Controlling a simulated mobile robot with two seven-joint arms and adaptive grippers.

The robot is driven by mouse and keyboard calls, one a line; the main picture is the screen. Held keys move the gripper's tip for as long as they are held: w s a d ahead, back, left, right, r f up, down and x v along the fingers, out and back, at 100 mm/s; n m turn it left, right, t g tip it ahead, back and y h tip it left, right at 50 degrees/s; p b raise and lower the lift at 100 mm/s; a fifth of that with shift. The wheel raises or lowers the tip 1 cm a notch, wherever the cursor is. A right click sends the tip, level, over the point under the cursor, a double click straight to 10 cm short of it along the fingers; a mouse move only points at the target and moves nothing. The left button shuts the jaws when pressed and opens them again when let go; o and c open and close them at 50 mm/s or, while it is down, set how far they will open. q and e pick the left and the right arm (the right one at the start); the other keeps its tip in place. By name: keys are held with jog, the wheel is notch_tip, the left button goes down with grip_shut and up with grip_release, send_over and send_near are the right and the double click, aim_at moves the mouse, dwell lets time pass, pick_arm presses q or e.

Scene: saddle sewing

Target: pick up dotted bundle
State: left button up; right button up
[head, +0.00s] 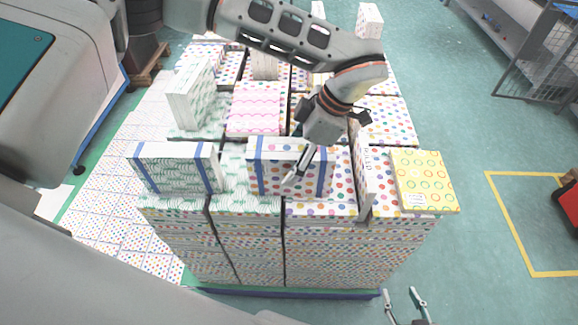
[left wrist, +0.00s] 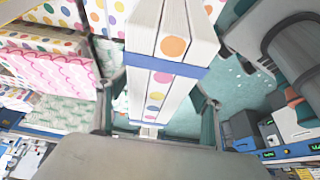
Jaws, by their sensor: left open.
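The dotted bundle (head: 265,178), white with large coloured dots and blue straps, stands upright on the front of the stacked load. In the left wrist view the dotted bundle (left wrist: 165,75) shows its narrow side, with a blue band across it, between the fingers. My left gripper (head: 298,170) is open at this bundle, and its arm reaches in from above. Whether the fingers touch the bundle is unclear. My right gripper (head: 404,298) is at the bottom edge, apart from the load, with its two fingers spread.
A green-patterned bundle (head: 175,168) with blue straps stands to the left. A yellow ringed packet (head: 425,181) lies at the right. A pink wavy stack (head: 255,108) and a tall white-edged bundle (head: 190,98) are behind. Open green floor (head: 470,250) lies to the right.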

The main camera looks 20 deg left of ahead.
pick_arm(q)
jog(key=shift+w+x, duration=0.15)
jog(key=shift+x, duration=1.25)
jog(key=shift+w+x, duration=0.2)
jog(key=shift+x, duration=1.15)
jog(key=shift+a+r, duration=0.1)
grip_shut()
